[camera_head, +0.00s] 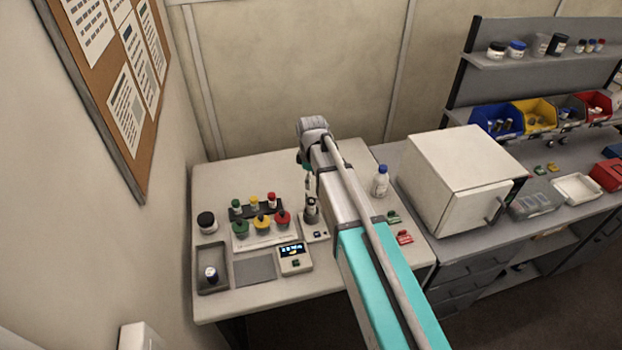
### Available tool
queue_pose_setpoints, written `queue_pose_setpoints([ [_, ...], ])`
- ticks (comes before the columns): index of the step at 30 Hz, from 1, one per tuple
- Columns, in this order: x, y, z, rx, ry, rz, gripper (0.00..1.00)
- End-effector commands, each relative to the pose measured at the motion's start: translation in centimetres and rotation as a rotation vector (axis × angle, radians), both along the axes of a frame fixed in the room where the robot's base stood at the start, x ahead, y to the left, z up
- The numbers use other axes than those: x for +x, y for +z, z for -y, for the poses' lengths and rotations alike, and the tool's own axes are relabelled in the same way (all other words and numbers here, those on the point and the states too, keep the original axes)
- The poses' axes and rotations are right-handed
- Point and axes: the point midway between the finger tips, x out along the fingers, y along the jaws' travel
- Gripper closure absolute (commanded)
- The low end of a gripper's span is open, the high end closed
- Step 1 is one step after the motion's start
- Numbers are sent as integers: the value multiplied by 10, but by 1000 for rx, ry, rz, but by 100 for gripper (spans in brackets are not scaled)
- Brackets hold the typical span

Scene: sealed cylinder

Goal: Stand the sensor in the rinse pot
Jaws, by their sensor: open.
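My gripper (307,187) points down near the middle of the pale table, just above a slim dark and light upright piece (311,208), perhaps the sensor in its stand. The gripper is small in this view and partly hidden by my arm. It is open, and I see nothing held in it. I cannot tell whether it touches the upright piece. I cannot tell for certain which vessel is the rinse pot.
A rack with green, yellow and red caps (261,222) stands left of my gripper. A meter with a lit display (293,257) and a grey mat (255,269) are in front. A black-lidded jar (207,222) stands behind the tray. A blue-capped bottle (380,182) is at right.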

Motion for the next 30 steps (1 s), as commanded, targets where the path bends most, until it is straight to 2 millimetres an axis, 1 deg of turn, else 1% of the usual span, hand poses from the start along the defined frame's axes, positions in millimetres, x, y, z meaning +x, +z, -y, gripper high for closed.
queue_pose_setpoints([
  [9,-1,0,1,0,-6,0,22],
  [11,-4,0,5,0,-20,0,22],
  [14,-12,0,16,0,-75,0,22],
  [17,-27,0,34,0,-175,0,22],
  [20,-48,0,59,0,-319,0,22],
  [24,-84,0,99,-1,-573,0,22],
  [27,-113,0,126,-1,-765,0,22],
  [30,-139,0,148,-1,-943,0,22],
])
